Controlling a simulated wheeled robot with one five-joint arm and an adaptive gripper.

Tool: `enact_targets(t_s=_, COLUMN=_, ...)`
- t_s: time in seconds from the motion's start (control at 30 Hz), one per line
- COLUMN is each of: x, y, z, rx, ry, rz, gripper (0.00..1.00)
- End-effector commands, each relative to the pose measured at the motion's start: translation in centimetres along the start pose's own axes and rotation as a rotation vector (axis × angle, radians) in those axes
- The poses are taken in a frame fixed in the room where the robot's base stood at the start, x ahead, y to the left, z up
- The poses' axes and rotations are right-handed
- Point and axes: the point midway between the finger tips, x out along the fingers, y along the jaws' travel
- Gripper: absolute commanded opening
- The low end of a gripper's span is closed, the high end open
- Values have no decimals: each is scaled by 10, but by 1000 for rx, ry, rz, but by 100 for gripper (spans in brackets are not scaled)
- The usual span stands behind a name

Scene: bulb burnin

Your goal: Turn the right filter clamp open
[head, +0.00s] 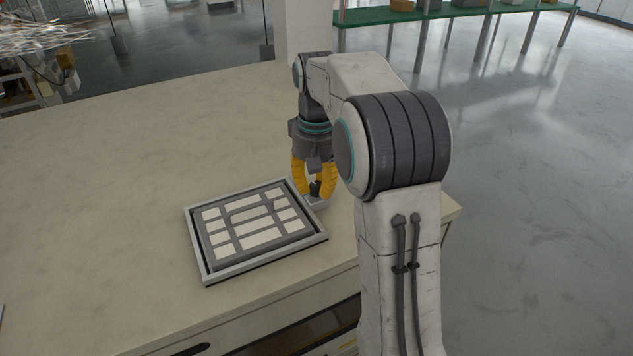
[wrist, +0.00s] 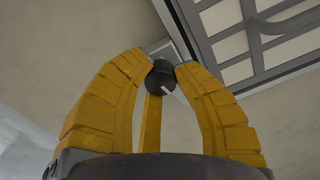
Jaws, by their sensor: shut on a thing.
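The filter panel (head: 257,226) lies on the table in a light grey frame, with several pale rectangular cells; its corner also shows in the wrist view (wrist: 252,42). The right filter clamp (head: 315,187) is a small dark knob on a grey base at the frame's right side. In the wrist view the clamp knob (wrist: 161,75) is round and dark with a short pale mark on it. My gripper (head: 314,186) points down with its yellow fingers shut on the knob, one finger on each side. The arm hides nothing of the knob in the wrist view, but its lower part is hidden.
The beige table (head: 110,170) is clear to the left of and behind the panel. Its right edge is close beyond my gripper. A green-topped shelf (head: 440,14) with boxes stands at the back right. Wires (head: 45,35) show at the upper left.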

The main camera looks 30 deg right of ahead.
Motion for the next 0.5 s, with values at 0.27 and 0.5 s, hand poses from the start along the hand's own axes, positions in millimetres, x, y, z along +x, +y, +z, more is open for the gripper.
enact_targets(t_s=0.27, x=3, y=0, z=4, rx=144, ry=-19, rz=2, gripper=0)
enact_targets(t_s=0.5, x=4, y=-1, z=4, rx=200, ry=-18, rz=2, gripper=0)
